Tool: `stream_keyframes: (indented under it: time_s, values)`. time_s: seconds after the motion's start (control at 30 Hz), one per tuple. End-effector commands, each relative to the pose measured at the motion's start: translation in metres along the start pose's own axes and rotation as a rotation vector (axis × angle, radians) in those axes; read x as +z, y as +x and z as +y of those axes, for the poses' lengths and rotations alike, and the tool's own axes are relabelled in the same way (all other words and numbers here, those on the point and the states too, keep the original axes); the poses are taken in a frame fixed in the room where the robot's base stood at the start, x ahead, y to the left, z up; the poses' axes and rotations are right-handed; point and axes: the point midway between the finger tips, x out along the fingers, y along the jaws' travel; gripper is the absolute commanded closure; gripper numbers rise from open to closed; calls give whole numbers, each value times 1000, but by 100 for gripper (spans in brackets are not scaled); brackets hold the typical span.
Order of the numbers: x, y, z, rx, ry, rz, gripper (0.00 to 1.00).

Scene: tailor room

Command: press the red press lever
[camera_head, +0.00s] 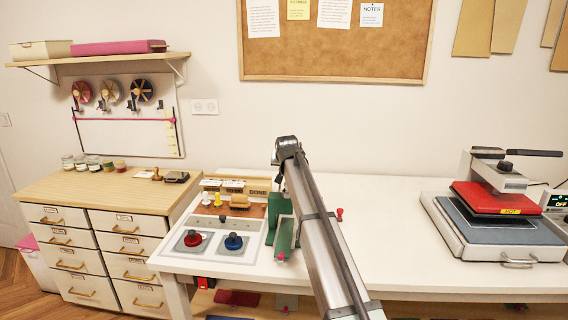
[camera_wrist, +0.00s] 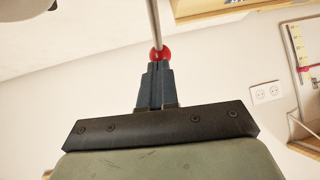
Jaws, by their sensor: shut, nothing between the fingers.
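The red press lever shows in the wrist view as a red ball knob (camera_wrist: 159,54) on a thin grey rod (camera_wrist: 154,22). My gripper (camera_wrist: 158,66) is shut, and its dark fingertips meet the ball in that picture. Whether they touch it or stop just short I cannot tell. In the head view a small red knob (camera_head: 340,213) shows just right of my arm. The green press (camera_head: 278,208) stands on the white table, partly behind my arm. My gripper cannot be made out in the head view.
A heat press (camera_head: 497,220) stands at the table's right. A drawer cabinet (camera_head: 117,193) is at the left. The white table (camera_head: 395,235) is clear between my arm and the heat press.

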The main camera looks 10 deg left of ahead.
Motion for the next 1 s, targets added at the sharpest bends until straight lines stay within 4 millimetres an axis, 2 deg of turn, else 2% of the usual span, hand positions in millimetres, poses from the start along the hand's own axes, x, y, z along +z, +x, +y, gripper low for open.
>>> stream_keyframes:
  time_s: [0.13, 0.6, 1.0]
  values:
    - [0, 7, 0, 0, 0, 0, 100]
    - [-1, 12, 0, 0, 3, -17, 100]
    - [3, 45, 4, 0, 44, -303, 100]
